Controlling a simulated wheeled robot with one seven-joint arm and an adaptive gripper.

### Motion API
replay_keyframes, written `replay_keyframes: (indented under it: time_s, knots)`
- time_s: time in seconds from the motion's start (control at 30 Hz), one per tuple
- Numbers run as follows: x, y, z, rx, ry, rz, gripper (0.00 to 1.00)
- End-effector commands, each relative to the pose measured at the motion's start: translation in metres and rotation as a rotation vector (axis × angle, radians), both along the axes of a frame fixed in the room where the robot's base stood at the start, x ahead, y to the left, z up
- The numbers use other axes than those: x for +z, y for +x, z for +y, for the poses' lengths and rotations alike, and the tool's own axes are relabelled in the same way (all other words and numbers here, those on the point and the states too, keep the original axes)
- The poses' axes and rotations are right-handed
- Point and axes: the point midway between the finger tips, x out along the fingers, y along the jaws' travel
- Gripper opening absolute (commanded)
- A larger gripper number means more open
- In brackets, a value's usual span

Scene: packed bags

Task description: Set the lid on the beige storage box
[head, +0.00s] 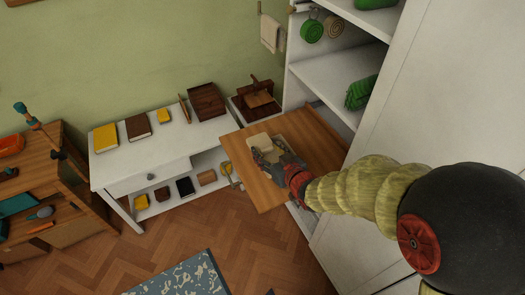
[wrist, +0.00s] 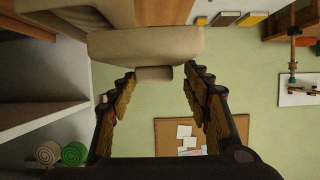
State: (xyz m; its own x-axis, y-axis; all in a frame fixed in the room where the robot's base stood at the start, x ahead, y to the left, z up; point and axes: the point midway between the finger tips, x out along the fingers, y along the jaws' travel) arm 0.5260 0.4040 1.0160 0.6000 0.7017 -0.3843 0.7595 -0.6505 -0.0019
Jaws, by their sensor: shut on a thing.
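My gripper (wrist: 160,78) has its fingers on both sides of the small beige knob (wrist: 154,73) of the lid. The beige lid (wrist: 140,44) fills the upper middle of the wrist view. Part of the beige storage box (wrist: 165,12) shows behind the lid at the top edge. I cannot tell whether lid and box touch. In the head view my gripper (head: 272,156) is over the wooden tabletop (head: 313,140), in front of a beige shape (head: 258,140) that is box or lid. The gripper hides most of it.
A tall white cabinet with shelves (head: 328,72) stands close on the right, holding green items (head: 361,92). A white table (head: 170,146) with books and a dark box (head: 207,101) stands to the left. The wooden tabletop is mostly bare around the box.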

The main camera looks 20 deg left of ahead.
Motion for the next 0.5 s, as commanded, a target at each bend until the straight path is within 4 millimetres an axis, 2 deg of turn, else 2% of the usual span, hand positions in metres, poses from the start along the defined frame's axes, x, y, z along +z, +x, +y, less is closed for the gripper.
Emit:
replay_keyframes:
  time_s: [0.5]
  knots:
    - [-0.001, 0.039, -0.029, -0.003, 0.001, 0.0, 0.31]
